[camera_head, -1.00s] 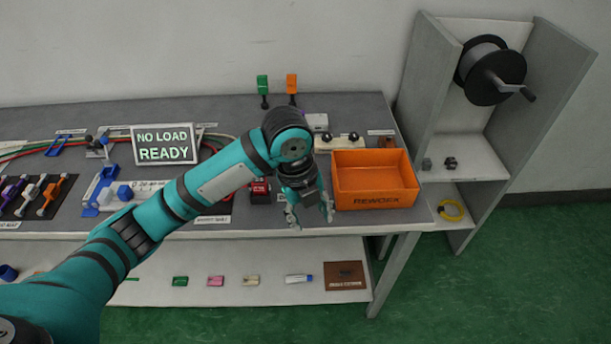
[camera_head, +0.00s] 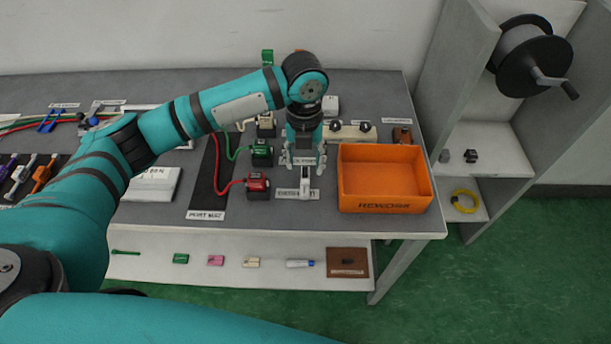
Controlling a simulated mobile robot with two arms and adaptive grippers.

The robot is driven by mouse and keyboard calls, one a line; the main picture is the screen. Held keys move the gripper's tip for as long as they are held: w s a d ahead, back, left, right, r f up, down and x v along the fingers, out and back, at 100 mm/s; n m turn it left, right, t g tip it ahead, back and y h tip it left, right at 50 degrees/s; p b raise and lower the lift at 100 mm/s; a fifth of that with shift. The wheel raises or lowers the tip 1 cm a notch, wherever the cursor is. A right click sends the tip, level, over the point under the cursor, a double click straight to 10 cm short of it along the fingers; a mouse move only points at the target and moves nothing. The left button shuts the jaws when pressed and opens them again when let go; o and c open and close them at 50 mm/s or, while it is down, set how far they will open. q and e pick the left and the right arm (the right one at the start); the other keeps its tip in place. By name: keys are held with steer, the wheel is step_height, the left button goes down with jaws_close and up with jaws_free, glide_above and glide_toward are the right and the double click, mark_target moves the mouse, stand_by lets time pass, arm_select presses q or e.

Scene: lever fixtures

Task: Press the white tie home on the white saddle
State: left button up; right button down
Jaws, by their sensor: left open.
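My left gripper (camera_head: 305,165) points down over the bench, left of the orange bin, with its fingers apart. A pale upright piece (camera_head: 305,185) shows just below and between the fingers, above a white label; I cannot tell whether the fingers touch it. A white lever-like piece (camera_head: 21,178), possibly the white tie on its saddle, lies on the dark mat at the far left, between a purple and an orange one. It is too small to tell whether it is pressed home. My right gripper is not in view.
The orange bin (camera_head: 385,203) stands close right of the gripper. Red (camera_head: 258,187) and green (camera_head: 262,151) blocks with wires stand left of it. A white panel (camera_head: 152,186) is partly hidden by my arm. A shelf with a black reel (camera_head: 530,55) stands right.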

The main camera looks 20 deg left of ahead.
mark_target(305, 175)
arm_select(q)
step_height(305, 175, down, 2)
steer(key=shift+f, duration=0.1)
step_height(305, 175, down, 4)
steer(key=shift+f+p, duration=0.2)
steer(key=shift+p, duration=0.3)
steer(key=shift+f, duration=0.3)
steer(key=c, duration=1)
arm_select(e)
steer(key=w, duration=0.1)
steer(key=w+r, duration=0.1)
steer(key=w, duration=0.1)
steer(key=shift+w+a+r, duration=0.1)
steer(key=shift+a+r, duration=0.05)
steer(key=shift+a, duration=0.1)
